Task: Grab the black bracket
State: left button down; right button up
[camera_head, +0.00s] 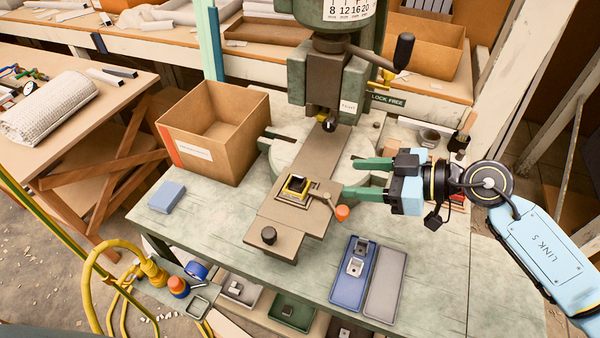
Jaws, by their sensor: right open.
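A small black bracket (297,183) sits in a yellow-edged fixture (291,194) on the sliding plate of the green fly press (328,75). My right gripper (350,178) comes in from the right with its two green fingers apart and nothing between them. Its fingertips point left toward the fixture and are a short way to the right of the bracket, not touching it. The bracket's lower part is hidden inside the fixture. My left gripper is not in view.
An orange-tipped lever (342,213) is beside the fixture, below the right fingers. A cardboard box (213,130) stands left. A blue tray (355,283) with metal parts and a grey tray (386,285) lie in front. The right front bench is clear.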

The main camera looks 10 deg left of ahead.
send_near(294, 179)
jog(key=b+x, duration=0.1)
jog(key=x, duration=0.2)
jog(key=shift+a+r, duration=0.15)
jog(key=shift+a, duration=0.05)
jog(key=b+x, duration=0.1)
jog(key=x, duration=0.4)
jog(key=shift+w+f, duration=0.1)
jog(key=shift+f, duration=0.15)
jog(key=c, duration=1.1)
